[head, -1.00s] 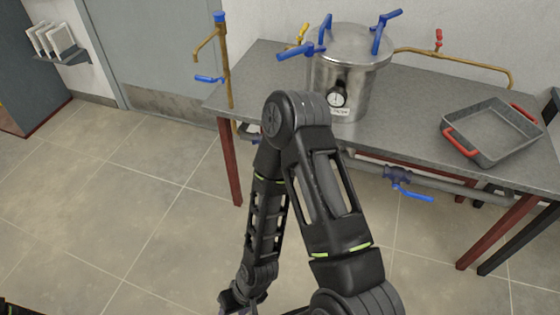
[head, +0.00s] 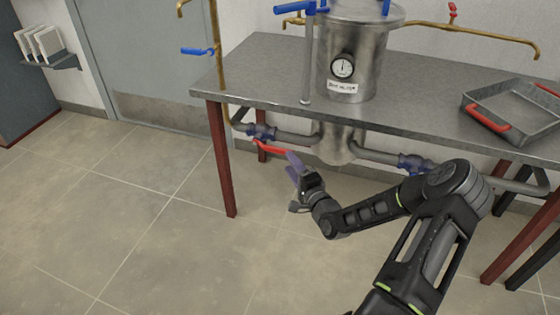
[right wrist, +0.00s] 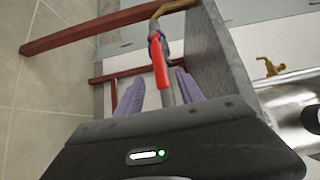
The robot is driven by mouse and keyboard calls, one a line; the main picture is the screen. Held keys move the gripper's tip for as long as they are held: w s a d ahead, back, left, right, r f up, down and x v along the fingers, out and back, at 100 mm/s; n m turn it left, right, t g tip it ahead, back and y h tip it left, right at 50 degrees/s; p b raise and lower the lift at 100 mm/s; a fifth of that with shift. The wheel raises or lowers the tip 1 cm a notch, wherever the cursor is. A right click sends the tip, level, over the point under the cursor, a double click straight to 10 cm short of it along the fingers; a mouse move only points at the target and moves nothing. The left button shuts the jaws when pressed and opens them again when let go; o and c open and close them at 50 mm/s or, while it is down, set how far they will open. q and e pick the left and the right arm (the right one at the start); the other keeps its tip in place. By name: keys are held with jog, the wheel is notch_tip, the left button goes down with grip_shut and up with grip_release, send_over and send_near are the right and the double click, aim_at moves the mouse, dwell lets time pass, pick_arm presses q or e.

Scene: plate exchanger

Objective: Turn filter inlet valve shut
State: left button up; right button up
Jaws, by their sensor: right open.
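A valve with a blue body (head: 262,131) sits on the grey pipe under the table's left end. Its red lever (head: 270,147) slants down to the right. In the right wrist view, the red lever (right wrist: 160,65) points toward me between the purple fingers, ahead of the palm. My right gripper (head: 292,160) is open, just below and right of the lever. It also shows in the right wrist view (right wrist: 158,83), with a finger on each side of the lever's line. I cannot tell whether either finger touches it. My left gripper is out of view.
A steel vessel with a gauge (head: 343,66) stands through the table (head: 250,75). A second blue valve (head: 415,162) is on the pipe to the right, partly behind my arm. A red table leg (head: 222,160) stands left of the gripper. A tray (head: 500,108) lies at right.

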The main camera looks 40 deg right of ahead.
aim_at(282, 153)
jog(key=shift+w, duration=0.1)
jog(key=w, duration=0.2)
jog(key=w+d+b, duration=0.1)
jog(key=w, duration=0.4)
jog(key=shift+w+d, duration=0.15)
jog(key=shift+w, duration=0.1)
jog(key=shift+c, duration=0.2)
grip_shut()
dwell(1.3)
